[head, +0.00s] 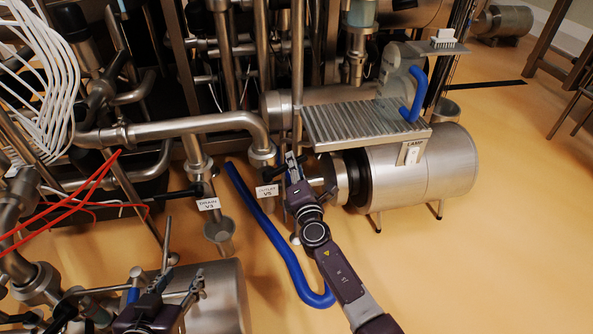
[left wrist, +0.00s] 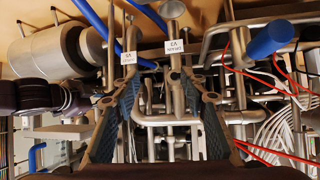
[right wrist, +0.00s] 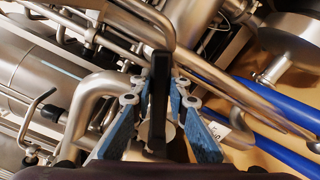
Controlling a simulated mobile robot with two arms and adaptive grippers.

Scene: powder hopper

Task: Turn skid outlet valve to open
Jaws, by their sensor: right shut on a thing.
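The outlet valve (head: 262,155) is on the steel pipework in the middle of the head view, with a white label reading OUTLET V5 (head: 267,191) below it. My right gripper (head: 291,166) is at this valve. In the right wrist view, its blue-padded fingers close around a black lever handle (right wrist: 159,100), which stands upright in that picture. The pads and arm hide part of the valve in the head view. My left gripper (head: 152,284) is low at the left, open and empty, apart from the pipes. Its spread fingers show in the left wrist view (left wrist: 160,95).
A drain valve label, DRAIN V3 (head: 208,204), hangs left of the outlet. A blue hose (head: 268,235) lies on the floor beside my right arm. A steel motor (head: 425,172) stands to the right. Red cables (head: 85,190) and white cables (head: 45,75) hang at the left.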

